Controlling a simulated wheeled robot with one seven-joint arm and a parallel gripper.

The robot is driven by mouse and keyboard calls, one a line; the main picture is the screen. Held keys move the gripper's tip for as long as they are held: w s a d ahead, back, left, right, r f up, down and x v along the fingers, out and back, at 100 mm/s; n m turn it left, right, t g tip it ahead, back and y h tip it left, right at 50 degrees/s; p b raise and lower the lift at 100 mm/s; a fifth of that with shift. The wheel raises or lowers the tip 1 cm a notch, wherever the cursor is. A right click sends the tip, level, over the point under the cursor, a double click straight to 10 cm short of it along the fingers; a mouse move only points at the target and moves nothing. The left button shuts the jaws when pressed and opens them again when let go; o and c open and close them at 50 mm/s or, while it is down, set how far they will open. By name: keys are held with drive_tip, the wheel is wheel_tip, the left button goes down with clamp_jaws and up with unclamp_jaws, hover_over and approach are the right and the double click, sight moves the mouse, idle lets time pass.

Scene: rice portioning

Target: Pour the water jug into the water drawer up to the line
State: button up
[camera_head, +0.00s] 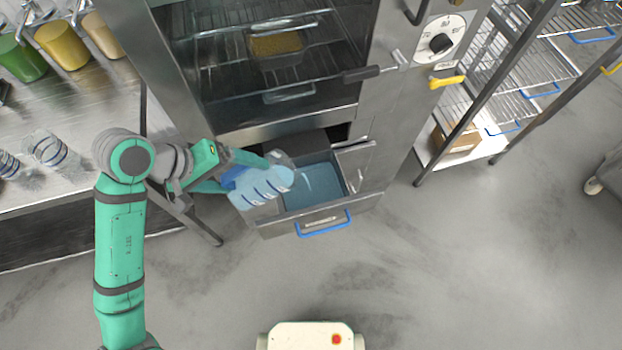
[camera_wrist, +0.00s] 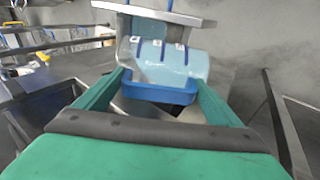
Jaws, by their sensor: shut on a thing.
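The water jug (camera_head: 262,187) is clear with blue bands and a blue part at its gripped end. My gripper (camera_head: 222,183) is shut on it and holds it tilted over the left side of the water drawer. In the wrist view the jug (camera_wrist: 165,62) lies between the two green fingers of my gripper (camera_wrist: 158,98). The water drawer (camera_head: 357,147) is pulled out from the bottom of the steel cabinet and has a blue handle (camera_head: 323,226). Blue water (camera_head: 318,184) shows in it. The line in the drawer cannot be made out.
The steel cabinet (camera_head: 375,120) stands behind the drawer, with racks, a pan of brown contents (camera_head: 275,43) and a dial (camera_head: 440,43). A steel table (camera_head: 75,110) with glasses (camera_head: 45,148) and coloured containers (camera_head: 60,45) is at left. Wire shelving (camera_head: 515,75) is at right.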

sight(224, 182)
drive_tip(key=shift+w+d+r+y, duration=0.1)
drive_tip(key=shift+d+r+y, duration=0.05)
drive_tip(key=shift+d+y, duration=0.2)
idle(0.7)
drive_tip(key=shift+a, duration=0.1)
drive_tip(key=shift+a+f+h, duration=0.25)
drive_tip(key=shift+a+h, duration=0.25)
drive_tip(key=shift+h, duration=0.05)
drive_tip(key=a+f+h, duration=0.1)
drive_tip(key=s+a+t+h, duration=0.1)
drive_tip(key=h, duration=0.1)
drive_tip(key=shift+f, duration=0.35)
drive_tip(key=shift+s+a+f+t+h, duration=0.15)
drive_tip(key=shift+a+f+t+h, duration=0.15)
drive_tip(key=shift+a+f+h, duration=0.6)
drive_tip(key=a+f+t+h, duration=0.1)
drive_tip(key=f+h, duration=0.1)
drive_tip(key=f, duration=0.5)
drive_tip(key=s+a+f+n+t+h, duration=0.1)
drive_tip(key=a+f+h, duration=0.1)
drive_tip(key=f, duration=0.6)
drive_tip(key=shift+a+h+b, duration=0.2)
drive_tip(key=shift+h+b, duration=0.25)
drive_tip(key=shift+h, duration=0.25)
drive_tip(key=shift+a, duration=0.1)
